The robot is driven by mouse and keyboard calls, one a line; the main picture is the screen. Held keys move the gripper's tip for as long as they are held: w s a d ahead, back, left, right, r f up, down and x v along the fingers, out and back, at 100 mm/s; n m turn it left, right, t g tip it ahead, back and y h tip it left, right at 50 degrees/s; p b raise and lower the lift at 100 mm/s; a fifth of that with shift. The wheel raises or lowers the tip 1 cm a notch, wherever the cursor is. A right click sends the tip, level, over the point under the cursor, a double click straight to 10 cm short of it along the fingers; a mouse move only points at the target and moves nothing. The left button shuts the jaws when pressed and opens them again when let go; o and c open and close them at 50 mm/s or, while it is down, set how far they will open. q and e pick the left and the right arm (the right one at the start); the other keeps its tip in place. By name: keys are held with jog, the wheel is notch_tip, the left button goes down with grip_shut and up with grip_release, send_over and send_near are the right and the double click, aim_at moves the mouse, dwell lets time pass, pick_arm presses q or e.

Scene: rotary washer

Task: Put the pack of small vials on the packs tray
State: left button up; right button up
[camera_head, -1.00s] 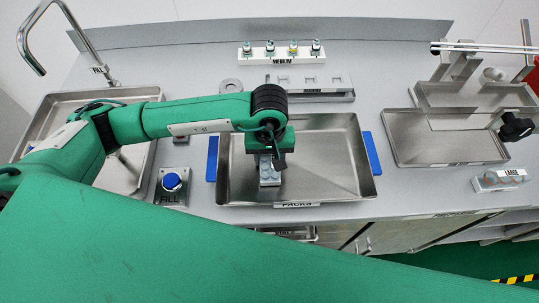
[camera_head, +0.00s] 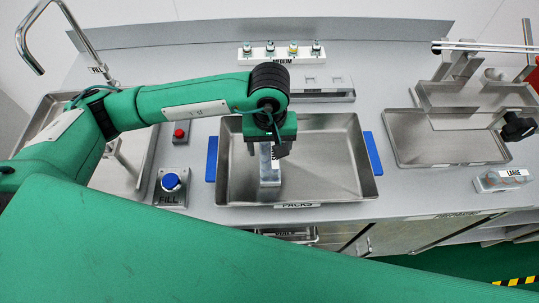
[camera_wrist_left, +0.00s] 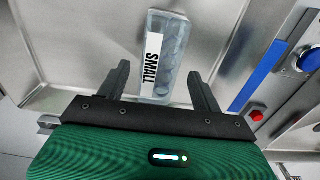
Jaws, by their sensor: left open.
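The pack of small vials (camera_head: 268,166) is a clear grey box with a white SMALL label. It lies in the left part of the packs tray (camera_head: 335,185), a metal tray with blue handles and a PACKS label. In the left wrist view the pack (camera_wrist_left: 163,58) lies between and beyond the fingertips, not gripped. My left gripper (camera_head: 272,146) is over the tray's left half. In the left wrist view the left gripper (camera_wrist_left: 157,72) has its two fingers wide apart, with nothing between them held. My right gripper is out of view.
The blue FILL button (camera_head: 171,182) and a red button (camera_head: 180,132) stand left of the tray. The MEDIUM vial rack (camera_head: 281,52) is at the back. The LARGE pack (camera_head: 502,180) and another metal tray (camera_head: 440,140) are at the right.

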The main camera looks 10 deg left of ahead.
aim_at(270, 154)
pick_arm(q)
notch_tip(270, 154, up, 6)
jog(key=shift+r+b, duration=0.1)
jog(key=shift+b, duration=0.55)
jog(key=shift+r, duration=0.65)
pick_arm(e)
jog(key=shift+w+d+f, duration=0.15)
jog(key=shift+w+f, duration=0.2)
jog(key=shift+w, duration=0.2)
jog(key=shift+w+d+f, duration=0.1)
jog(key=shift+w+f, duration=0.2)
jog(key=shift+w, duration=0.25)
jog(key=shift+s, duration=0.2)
